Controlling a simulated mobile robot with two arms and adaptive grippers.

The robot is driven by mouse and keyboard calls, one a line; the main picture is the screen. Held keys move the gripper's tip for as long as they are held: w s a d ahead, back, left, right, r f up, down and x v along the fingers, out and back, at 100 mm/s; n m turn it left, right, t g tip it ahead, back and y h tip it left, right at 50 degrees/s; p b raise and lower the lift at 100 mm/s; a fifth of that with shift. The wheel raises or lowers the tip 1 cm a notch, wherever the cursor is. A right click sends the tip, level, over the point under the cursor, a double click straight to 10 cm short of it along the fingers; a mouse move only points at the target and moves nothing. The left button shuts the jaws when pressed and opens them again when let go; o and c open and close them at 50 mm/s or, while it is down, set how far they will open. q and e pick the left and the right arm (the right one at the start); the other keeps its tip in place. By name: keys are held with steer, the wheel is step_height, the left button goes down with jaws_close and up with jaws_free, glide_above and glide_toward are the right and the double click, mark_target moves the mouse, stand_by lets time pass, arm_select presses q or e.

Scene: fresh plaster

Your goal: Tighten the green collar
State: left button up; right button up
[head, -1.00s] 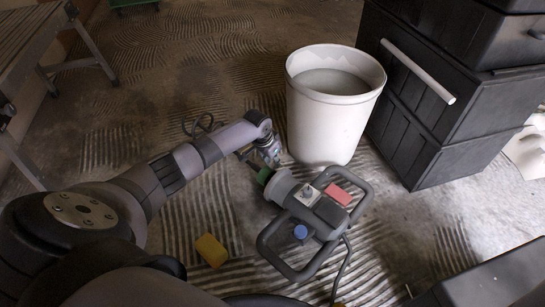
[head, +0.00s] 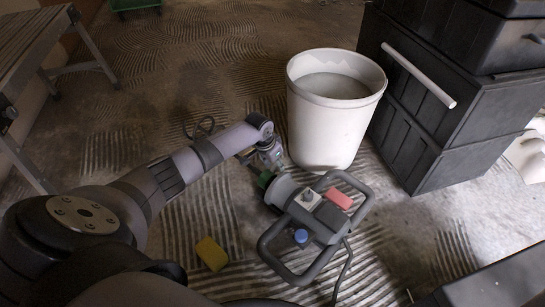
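The mixer machine (head: 318,219) lies on the ridged floor, with a dark looped handle frame, a red block, a blue knob and a grey round end. The green collar (head: 265,179) shows as a small green patch at the grey end's upper left. My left gripper (head: 262,172) is at the collar, reaching in from the left. Its fingers are small and partly hidden, so I cannot tell whether they touch or grip the collar. My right gripper is not in view.
A white bucket (head: 325,128) with grey contents stands just behind the mixer. Black stacked boxes (head: 425,110) stand at right. A yellow sponge (head: 211,253) lies at front left. A cable (head: 343,272) trails from the mixer. A trestle table (head: 35,50) stands at far left.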

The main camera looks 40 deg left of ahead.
mark_target(268, 174)
arm_select(q)
steer(key=v, duration=1.1)
steer(key=shift+r, duration=0.2)
steer(key=shift+d, duration=0.1)
